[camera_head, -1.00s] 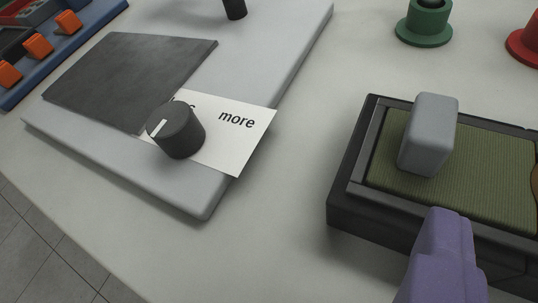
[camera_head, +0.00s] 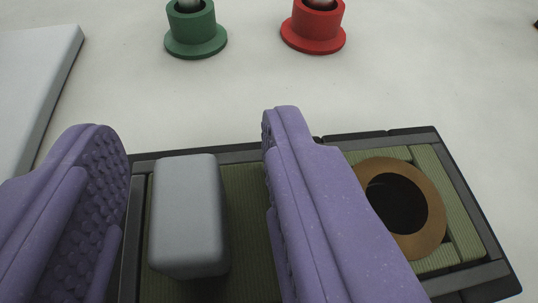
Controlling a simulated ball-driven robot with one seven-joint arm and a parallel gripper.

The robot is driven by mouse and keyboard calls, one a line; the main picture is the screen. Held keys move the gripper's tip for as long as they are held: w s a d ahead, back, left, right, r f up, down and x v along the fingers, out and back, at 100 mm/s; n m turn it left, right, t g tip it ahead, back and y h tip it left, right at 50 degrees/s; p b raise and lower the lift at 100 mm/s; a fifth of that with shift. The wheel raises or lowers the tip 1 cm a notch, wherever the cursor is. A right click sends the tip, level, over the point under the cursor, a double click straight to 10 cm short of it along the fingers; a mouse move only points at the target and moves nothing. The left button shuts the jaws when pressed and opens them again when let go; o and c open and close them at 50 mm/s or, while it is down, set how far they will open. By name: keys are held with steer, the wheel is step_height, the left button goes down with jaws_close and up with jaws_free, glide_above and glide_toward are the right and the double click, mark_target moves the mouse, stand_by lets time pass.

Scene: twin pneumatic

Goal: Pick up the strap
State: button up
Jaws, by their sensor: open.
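My gripper (camera_head: 188,130) is open, its two purple fingers pointing away from the camera. A grey rounded block (camera_head: 188,215) is in view between the fingers, with a gap on each side. It stands on a green ribbed band (camera_head: 250,215) inside a black tray (camera_head: 465,190). I cannot tell for sure which thing is the strap; the green band is the only strap-like surface. My right finger hides part of the band and the left side of a brown ring (camera_head: 428,205) on it.
A green round holder (camera_head: 195,38) and a red round holder (camera_head: 315,35) stand behind the tray on the pale table (camera_head: 430,70). A light grey panel (camera_head: 30,80) lies at the far left. The table at the upper right is mostly clear.

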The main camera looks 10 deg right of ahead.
jaws_close()
steer(key=shift+r, duration=0.15)
